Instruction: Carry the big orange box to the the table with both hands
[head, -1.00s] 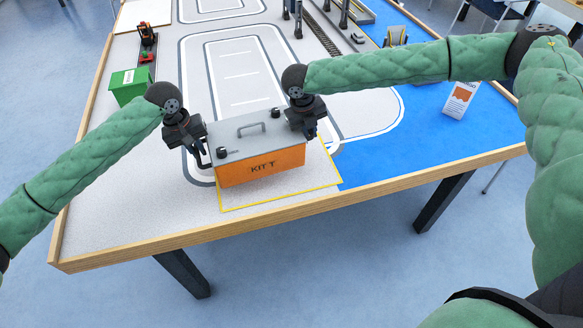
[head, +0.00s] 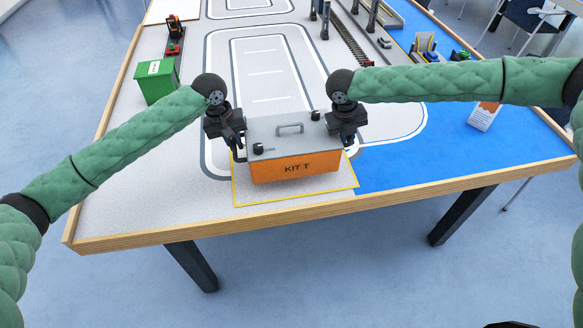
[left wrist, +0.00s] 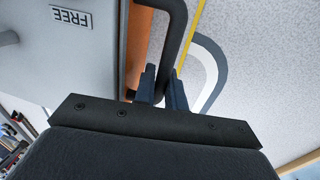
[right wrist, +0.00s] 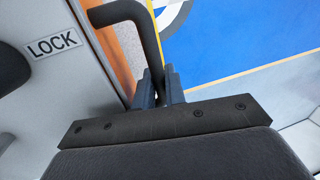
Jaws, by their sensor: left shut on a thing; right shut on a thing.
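The big orange box (head: 293,168) has a grey lid and the marking "KIT T". In the head view it is level over the yellow-outlined area (head: 270,200) near the table's front edge; I cannot tell if it touches the surface. My left gripper (head: 238,150) is shut on the dark side handle at its left end, and the handle (left wrist: 172,45) shows between the jaws in the left wrist view. My right gripper (head: 347,142) is shut on the right side handle, a bent dark bar (right wrist: 140,30) in the right wrist view.
The table (head: 140,210) has a wooden rim and a printed road layout. A green bin (head: 157,82) stands at the left, a white and orange carton (head: 484,114) at the right. Gantry legs and a rail track (head: 350,42) are farther back. The blue area right of the box is clear.

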